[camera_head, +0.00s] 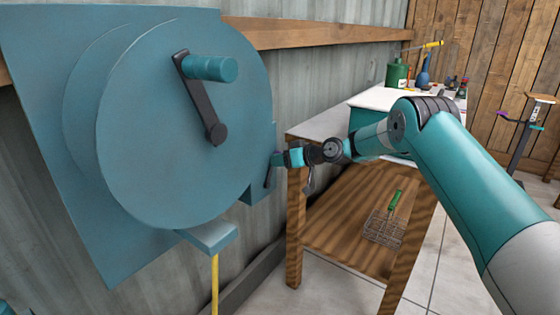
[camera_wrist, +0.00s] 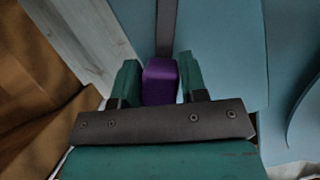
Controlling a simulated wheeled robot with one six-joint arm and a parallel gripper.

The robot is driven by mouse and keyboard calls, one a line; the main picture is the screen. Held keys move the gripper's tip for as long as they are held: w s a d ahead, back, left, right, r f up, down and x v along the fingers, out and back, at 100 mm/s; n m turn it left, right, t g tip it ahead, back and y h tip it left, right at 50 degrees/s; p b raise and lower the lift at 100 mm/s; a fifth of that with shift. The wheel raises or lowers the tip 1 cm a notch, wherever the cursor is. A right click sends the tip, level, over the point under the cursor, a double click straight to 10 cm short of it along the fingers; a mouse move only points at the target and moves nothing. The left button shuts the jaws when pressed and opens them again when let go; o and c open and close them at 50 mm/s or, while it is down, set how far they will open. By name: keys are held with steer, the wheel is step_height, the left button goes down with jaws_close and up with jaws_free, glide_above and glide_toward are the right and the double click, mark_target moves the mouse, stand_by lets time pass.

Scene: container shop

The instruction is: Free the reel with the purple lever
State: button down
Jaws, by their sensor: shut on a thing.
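The teal reel (camera_head: 185,115) is mounted on a backplate on the wall in the head view, with a dark crank and a teal handle on its face. The purple lever (camera_wrist: 160,82) shows in the wrist view as a purple grip on a dark bar, between my two teal fingers. My gripper (camera_wrist: 158,84) is shut on that purple grip. In the head view my gripper (camera_head: 276,160) is at the right edge of the reel, by a small teal housing (camera_head: 260,183); the lever is mostly hidden there.
A yellow rope (camera_head: 214,285) hangs below the reel. A wooden table (camera_head: 335,225) with a wire basket (camera_head: 385,228) on its lower shelf stands just right of my gripper. Behind it, a white-topped cabinet holds a green can (camera_head: 397,74). A stool stands far right.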

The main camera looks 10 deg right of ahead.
steer(key=shift+d+f, duration=0.15)
steer(key=shift+d, duration=0.15)
steer(key=c, duration=0.8)
jaws_free()
steer(key=shift+d, duration=0.15)
steer(key=shift+a, duration=0.2)
steer(key=v, duration=1.7)
steer(key=shift+s+d, duration=0.1)
steer(key=shift+s, duration=0.05)
